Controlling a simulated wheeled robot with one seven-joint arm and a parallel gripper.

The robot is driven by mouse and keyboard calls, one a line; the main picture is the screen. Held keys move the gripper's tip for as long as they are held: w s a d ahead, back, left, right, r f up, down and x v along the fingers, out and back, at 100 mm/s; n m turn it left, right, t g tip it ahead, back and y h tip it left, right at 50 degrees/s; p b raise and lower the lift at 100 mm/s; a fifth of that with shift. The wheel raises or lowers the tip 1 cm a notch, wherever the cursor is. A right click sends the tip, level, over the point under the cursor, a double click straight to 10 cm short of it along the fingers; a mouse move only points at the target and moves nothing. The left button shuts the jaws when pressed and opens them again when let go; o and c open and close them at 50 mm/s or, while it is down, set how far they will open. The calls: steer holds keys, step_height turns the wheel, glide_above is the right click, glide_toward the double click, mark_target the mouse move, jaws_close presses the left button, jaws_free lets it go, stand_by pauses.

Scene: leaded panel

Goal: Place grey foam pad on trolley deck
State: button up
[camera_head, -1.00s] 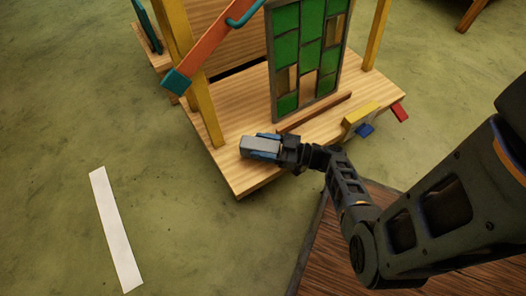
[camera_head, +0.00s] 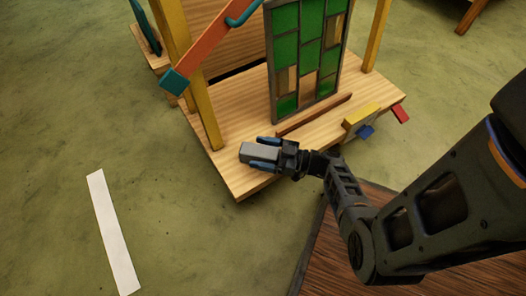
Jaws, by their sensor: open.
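The grey foam pad (camera_head: 258,152) lies at the front left part of the wooden trolley deck (camera_head: 232,178). My gripper (camera_head: 264,153) is open around the pad, with one blue-tipped finger on its far side and the other on its near side. The pad's right end is between the fingers; its left end sticks out past them. Whether a finger still touches the pad cannot be told.
A green leaded panel (camera_head: 309,45) stands upright on the deck behind a brown wooden strip (camera_head: 314,115). Yellow posts (camera_head: 203,105) rise from the deck. Yellow, blue and red parts (camera_head: 400,114) sit at its right edge. A white strip (camera_head: 114,232) lies on the floor.

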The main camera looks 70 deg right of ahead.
steer(key=shift+r, duration=0.1)
steer(key=shift+s, duration=0.2)
steer(key=s+d+p, duration=0.1)
steer(key=s+d, duration=0.1)
steer(key=s, duration=0.9)
steer(key=shift+s+d, duration=0.15)
steer(key=shift+s, duration=0.1)
